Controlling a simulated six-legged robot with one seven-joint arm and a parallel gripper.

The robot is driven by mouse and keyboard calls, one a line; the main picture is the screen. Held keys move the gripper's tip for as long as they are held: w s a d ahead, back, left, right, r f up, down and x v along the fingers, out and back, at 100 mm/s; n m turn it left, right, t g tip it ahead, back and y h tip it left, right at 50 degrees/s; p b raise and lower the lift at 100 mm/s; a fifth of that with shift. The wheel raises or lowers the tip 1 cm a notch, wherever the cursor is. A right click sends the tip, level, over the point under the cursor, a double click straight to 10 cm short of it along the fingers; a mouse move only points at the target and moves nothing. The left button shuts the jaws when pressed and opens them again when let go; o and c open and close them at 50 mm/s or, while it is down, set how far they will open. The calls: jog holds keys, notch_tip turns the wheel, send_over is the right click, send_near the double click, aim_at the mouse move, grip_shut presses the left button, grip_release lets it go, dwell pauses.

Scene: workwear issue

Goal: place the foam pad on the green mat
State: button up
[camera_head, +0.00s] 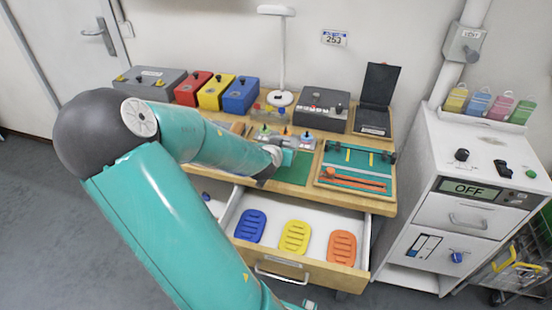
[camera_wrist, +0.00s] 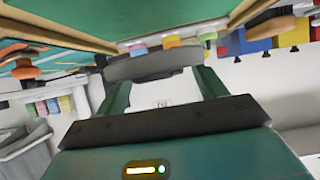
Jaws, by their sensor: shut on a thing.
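In the wrist view, my gripper (camera_wrist: 155,85) has its two teal fingers shut on a grey, flat, rounded pad (camera_wrist: 150,66), which looks like the foam pad. In the head view, my gripper (camera_head: 286,158) is over the front of the wooden workbench, beside the green mat (camera_head: 294,171). The mat lies flat on the bench, left of a wood-framed tray, and my arm partly covers it. The held pad is hard to make out in the head view, so I cannot tell whether it touches the mat.
An open drawer (camera_head: 272,263) below holds blue (camera_head: 250,226), yellow (camera_head: 295,237) and orange (camera_head: 342,247) ridged pads. The framed tray (camera_head: 357,169) is right of the mat. Small coloured bottles (camera_head: 284,136) stand behind. A white cabinet (camera_head: 465,190) stands at right.

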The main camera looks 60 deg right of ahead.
jog(key=w+f, duration=0.1)
jog(key=w+d+f, duration=0.1)
jog(key=shift+f, duration=1.9)
jog(key=shift+f, duration=0.1)
jog(key=o, duration=1)
jog(key=shift+c, duration=0.2)
jog(key=shift+w+a+r, duration=0.1)
jog(key=shift+a+r, duration=0.05)
jog(key=shift+r, duration=0.05)
jog(key=v, duration=1.1)
jog(key=shift+a, duration=0.3)
jog(key=shift+r, duration=0.1)
